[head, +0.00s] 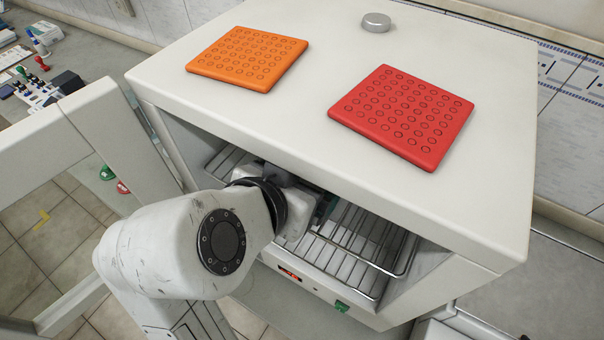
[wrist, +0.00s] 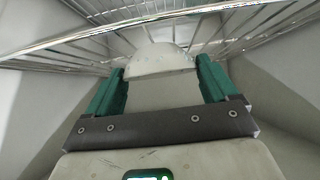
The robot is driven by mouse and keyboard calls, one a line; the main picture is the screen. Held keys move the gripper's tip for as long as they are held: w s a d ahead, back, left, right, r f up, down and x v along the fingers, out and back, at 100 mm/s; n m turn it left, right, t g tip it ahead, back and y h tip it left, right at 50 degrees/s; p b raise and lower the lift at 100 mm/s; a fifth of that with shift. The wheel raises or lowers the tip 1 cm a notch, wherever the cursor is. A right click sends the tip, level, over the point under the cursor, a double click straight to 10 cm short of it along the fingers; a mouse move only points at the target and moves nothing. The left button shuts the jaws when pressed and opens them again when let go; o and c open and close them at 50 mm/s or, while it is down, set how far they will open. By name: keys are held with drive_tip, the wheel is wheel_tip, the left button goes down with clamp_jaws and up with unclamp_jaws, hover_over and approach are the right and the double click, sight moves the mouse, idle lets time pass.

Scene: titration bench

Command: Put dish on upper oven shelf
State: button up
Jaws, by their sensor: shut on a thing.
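The oven (head: 230,125) is a white box with its front open, and wire shelves (head: 365,240) show inside. My gripper (wrist: 160,68) reaches in through the opening. In the wrist view its two green fingers are shut on a pale, rounded dish (wrist: 160,57), which lies between the fingertips. A wire shelf (wrist: 75,45) crosses the top of the wrist view, close to the dish. I cannot tell whether the dish touches it. In the head view my arm and the oven top hide the dish and most of the fingers.
The oven door (head: 70,140) stands open at the left. An orange mat (head: 248,58), a red mat (head: 402,115) and a small round metal knob (head: 376,22) are on the oven top. The oven's side walls (wrist: 40,105) flank my gripper.

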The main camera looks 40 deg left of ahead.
drive_tip(key=shift+f, duration=0.15)
drive_tip(key=o, duration=0.9)
drive_tip(key=shift+o, duration=0.2)
drive_tip(key=shift+r, duration=0.25)
drive_tip(key=p+v, duration=0.1)
drive_tip(key=v, duration=1.1)
drive_tip(key=shift+f, duration=0.15)
